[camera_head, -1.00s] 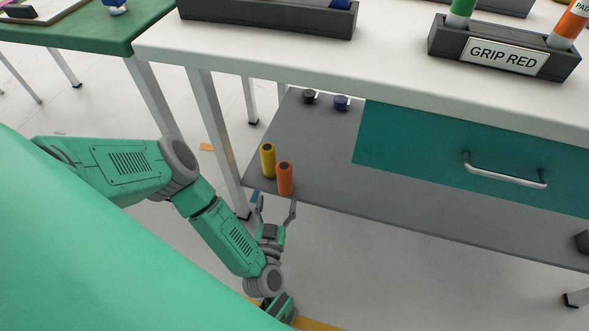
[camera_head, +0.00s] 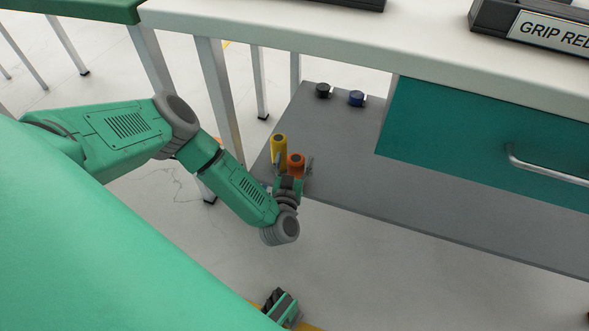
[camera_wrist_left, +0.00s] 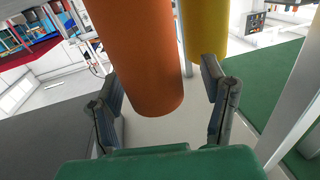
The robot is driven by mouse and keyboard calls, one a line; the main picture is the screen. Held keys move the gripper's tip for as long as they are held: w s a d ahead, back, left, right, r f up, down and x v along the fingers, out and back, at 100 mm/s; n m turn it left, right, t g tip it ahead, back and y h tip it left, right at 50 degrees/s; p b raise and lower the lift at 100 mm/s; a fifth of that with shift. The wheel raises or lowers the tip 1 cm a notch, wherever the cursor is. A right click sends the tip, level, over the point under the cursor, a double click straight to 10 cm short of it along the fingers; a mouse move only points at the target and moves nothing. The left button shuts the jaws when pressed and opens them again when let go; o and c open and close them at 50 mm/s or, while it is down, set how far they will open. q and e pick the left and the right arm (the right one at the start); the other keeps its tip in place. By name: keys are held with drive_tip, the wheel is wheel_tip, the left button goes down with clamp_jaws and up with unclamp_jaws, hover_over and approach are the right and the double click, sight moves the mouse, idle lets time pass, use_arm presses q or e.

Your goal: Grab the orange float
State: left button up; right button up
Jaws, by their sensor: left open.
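The orange float (camera_head: 296,159) is a small upright cylinder near the left end of the grey lower shelf (camera_head: 340,165). The yellow float (camera_head: 278,148) stands close to it, a little behind and to the left. My left gripper (camera_head: 293,165) is open at the shelf's front edge, its fingers on either side of the orange float, partly hiding its lower part. In the left wrist view, the orange float (camera_wrist_left: 140,60) appears between the spread fingers (camera_wrist_left: 162,80), slightly toward the left one. The yellow float (camera_wrist_left: 206,30) shows beyond the right finger.
A black knob-like piece (camera_head: 323,90) and a blue one (camera_head: 356,98) sit farther back on the shelf. A teal drawer (camera_head: 450,135) hangs at the right under the white tabletop (camera_head: 290,30). A table leg (camera_head: 218,100) stands left of the floats.

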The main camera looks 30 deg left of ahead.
use_arm(q)
drive_tip(key=shift+d+r, duration=0.2)
drive_tip(key=shift+d, duration=0.25)
drive_tip(key=c, duration=1.1)
drive_tip(key=shift+a, duration=0.3)
